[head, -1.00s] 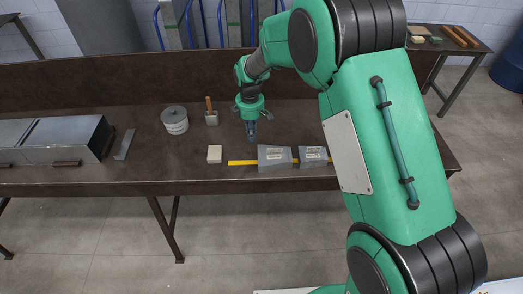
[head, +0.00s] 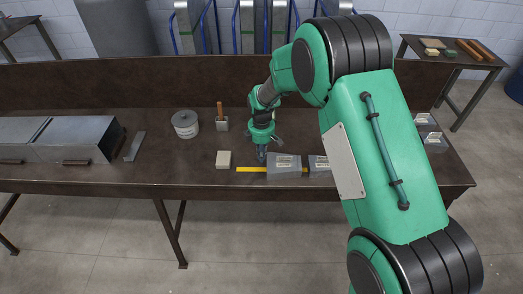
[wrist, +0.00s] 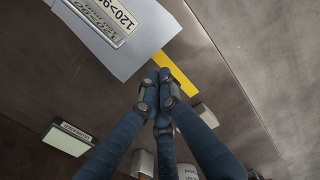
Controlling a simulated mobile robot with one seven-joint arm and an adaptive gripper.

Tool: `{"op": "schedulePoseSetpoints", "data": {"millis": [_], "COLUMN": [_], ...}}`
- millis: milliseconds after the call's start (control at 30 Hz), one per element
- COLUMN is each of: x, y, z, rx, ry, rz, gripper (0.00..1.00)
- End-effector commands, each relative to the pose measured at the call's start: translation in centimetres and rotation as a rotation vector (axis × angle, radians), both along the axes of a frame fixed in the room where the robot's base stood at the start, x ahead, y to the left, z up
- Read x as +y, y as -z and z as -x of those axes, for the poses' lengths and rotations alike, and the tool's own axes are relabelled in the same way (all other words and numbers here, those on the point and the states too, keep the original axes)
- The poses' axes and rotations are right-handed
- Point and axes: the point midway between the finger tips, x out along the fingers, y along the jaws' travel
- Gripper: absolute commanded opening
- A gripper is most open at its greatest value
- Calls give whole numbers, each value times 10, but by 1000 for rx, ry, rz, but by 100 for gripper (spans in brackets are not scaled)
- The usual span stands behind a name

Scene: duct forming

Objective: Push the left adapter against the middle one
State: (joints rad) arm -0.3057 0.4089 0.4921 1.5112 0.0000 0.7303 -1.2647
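The left adapter (head: 284,167) is a grey sheet-metal piece with a pale label, lying on the bench. The middle adapter (head: 318,164) is to its right, with a small gap between them; my arm hides part of it and whatever lies directly beyond. My gripper (head: 262,160) is low over the bench beside the left end of the left adapter. In the wrist view the fingertips (wrist: 155,80) are together and empty, close to the edge of a labelled adapter (wrist: 125,25); I cannot tell whether they touch it.
A yellow strip (head: 250,169) runs along the bench by the adapters. Two grey pieces (head: 435,142) show at the right. The bench's front edge is close.

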Motion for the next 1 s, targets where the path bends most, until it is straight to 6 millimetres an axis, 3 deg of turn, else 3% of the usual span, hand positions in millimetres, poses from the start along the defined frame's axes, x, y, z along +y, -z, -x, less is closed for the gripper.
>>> {"op": "schedulePoseSetpoints", "data": {"millis": [67,200,400,867,1000], "x": [0,-21,-36,-41,-51], "y": [15,11,10,10,9], "z": [0,0,0,0,0], "rx": [1,-1,-1,-1,0], "ry": [0,3,1,0,1], "rz": [0,0,0,0,0], "gripper": [0,0,0,0,0]}}
